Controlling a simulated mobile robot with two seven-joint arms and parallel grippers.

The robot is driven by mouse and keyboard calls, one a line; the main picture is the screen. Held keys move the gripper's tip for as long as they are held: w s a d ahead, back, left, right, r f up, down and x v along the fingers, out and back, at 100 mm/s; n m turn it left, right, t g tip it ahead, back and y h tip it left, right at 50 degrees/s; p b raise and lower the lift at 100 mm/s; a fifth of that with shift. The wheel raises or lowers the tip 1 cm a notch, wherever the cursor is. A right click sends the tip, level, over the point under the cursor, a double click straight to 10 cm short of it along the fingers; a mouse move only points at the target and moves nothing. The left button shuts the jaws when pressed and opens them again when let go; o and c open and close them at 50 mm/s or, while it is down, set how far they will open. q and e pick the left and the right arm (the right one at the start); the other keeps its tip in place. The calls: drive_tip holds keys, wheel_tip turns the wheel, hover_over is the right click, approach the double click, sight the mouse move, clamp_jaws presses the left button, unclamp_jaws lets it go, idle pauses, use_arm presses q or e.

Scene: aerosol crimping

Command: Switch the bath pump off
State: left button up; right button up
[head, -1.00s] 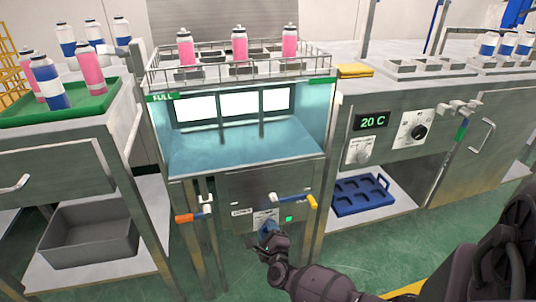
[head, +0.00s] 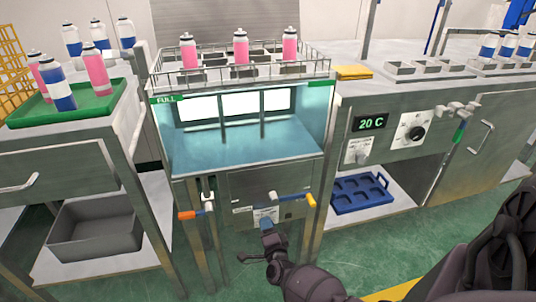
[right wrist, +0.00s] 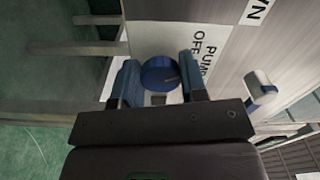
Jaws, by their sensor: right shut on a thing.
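The bath (head: 240,150) is a steel tank with a clear front and water inside. Its lower panel carries a white pump label (head: 264,213). In the right wrist view a round blue pump knob (right wrist: 158,66) sits on that panel beside the words PUMP OFF (right wrist: 201,52). My right gripper (head: 267,226) reaches the panel from below. Its two blue fingers stand on either side of the knob, shut on it. The gripper hides the knob in the head view. The small lamp (head: 288,216) right of the label looks dark. My left gripper is out of view.
An orange-handled valve (head: 188,215) and a yellow-handled valve (head: 310,200) flank the panel. A wire rack (head: 215,75) with pink cans tops the bath. Left stands a green tray (head: 95,108) of cans; right, a 20 C display (head: 370,123) and a blue crate (head: 360,197).

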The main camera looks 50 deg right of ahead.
drive_tip(key=shift+n, duration=0.6)
drive_tip(key=o, duration=0.9)
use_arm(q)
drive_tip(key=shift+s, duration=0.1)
use_arm(e)
drive_tip(key=shift+s, duration=0.1)
